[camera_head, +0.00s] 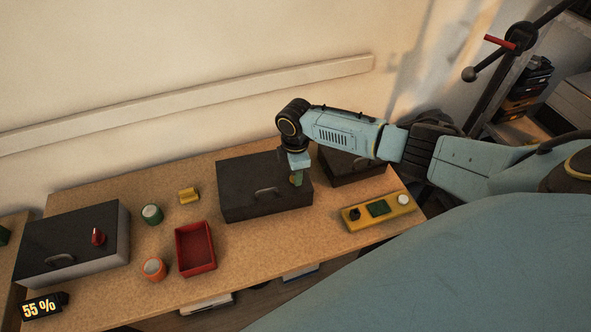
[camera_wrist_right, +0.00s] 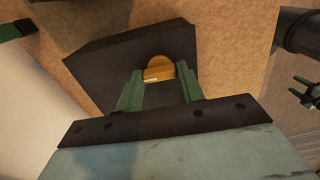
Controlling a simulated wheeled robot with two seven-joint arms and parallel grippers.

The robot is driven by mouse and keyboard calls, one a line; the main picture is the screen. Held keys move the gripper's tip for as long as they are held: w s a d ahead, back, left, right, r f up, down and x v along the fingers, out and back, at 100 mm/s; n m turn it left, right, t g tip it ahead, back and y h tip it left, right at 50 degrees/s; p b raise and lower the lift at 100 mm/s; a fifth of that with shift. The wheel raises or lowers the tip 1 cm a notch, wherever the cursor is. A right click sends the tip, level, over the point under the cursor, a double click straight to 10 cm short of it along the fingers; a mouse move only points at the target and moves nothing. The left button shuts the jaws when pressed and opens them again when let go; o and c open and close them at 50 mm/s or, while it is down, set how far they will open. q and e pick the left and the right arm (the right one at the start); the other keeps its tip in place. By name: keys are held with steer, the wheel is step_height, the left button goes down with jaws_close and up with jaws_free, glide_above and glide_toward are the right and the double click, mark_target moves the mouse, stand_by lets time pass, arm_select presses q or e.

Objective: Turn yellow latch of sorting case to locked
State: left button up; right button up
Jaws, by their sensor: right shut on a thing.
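The sorting case, a dark box with a handle (camera_head: 240,189), sits in the middle of the table. Its yellow latch (camera_wrist_right: 158,69) is a round knob with a pale mark, on the case's dark face in the right wrist view. My right gripper (camera_head: 297,179) reaches down to the right part of this case. Its green fingers (camera_wrist_right: 159,88) are shut on the latch, one on each side. In the head view the gripper mostly hides the latch. My left gripper does not show in the head view.
Another dark case (camera_head: 348,167) stands close behind on the right. A yellow block with fittings (camera_head: 378,211) lies in front of it. A red tray (camera_head: 196,249), cups and a grey case with a red knob (camera_head: 72,245) stand to the left.

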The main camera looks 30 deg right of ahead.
steer(key=o, duration=1)
step_height(320, 180, up, 14)
steer(key=shift+f, duration=0.25)
